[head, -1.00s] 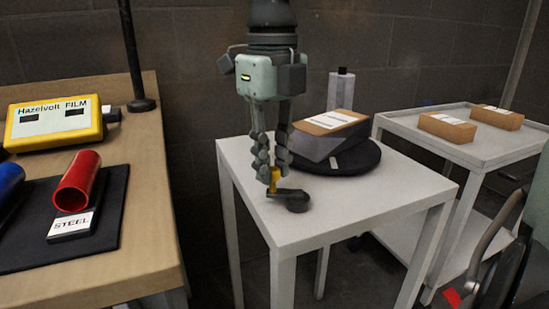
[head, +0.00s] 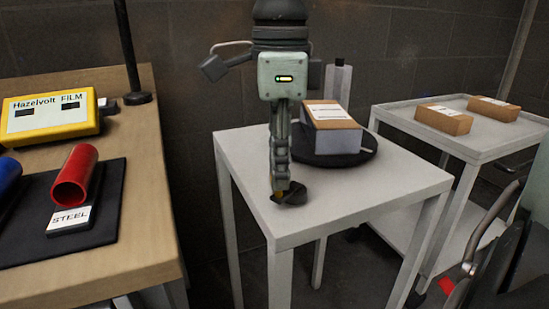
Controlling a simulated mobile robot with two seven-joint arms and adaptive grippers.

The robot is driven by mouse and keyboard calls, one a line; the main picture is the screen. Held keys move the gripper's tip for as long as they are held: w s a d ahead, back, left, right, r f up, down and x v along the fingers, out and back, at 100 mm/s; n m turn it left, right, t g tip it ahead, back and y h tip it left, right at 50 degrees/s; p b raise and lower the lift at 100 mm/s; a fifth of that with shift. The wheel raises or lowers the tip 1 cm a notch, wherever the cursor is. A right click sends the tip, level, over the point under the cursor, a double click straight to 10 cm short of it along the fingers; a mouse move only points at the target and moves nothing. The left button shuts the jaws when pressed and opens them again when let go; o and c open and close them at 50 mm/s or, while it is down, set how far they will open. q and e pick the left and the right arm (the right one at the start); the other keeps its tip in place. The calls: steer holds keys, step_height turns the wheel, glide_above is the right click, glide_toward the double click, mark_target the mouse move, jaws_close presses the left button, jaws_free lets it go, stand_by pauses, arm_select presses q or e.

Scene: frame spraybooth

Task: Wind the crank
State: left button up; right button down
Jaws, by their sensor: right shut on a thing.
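The crank (head: 293,197), a dark arm with a round end, is low over the front left of the white table (head: 400,190). The gripper's hand is seen edge-on. Behind and right of it is a black round turntable (head: 365,152) with a grey and brown labelled box (head: 335,138) on top. My left gripper is not in view.
A wooden bench (head: 150,215) at left holds a yellow meter (head: 50,118), a red tube (head: 75,177) and a STEEL label block. A white trolley (head: 500,150) at right carries two brown boxes. The table's front right is bare.

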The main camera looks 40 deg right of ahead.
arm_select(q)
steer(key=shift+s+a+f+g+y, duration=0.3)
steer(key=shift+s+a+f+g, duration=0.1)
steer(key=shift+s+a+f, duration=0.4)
arm_select(e)
steer(key=shift+s+d+n, duration=0.1)
steer(key=shift+s+n, duration=0.15)
steer(key=shift+n, duration=0.4)
steer(key=shift+s+n, duration=0.25)
steer(key=shift+n, duration=0.4)
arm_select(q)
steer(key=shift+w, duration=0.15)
arm_select(e)
steer(key=c, duration=1.4)
jaws_free()
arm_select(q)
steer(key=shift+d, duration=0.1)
arm_select(e)
steer(key=shift+o, duration=0.2)
steer(key=shift+r, duration=0.15)
step_height(320, 180, up, 12)
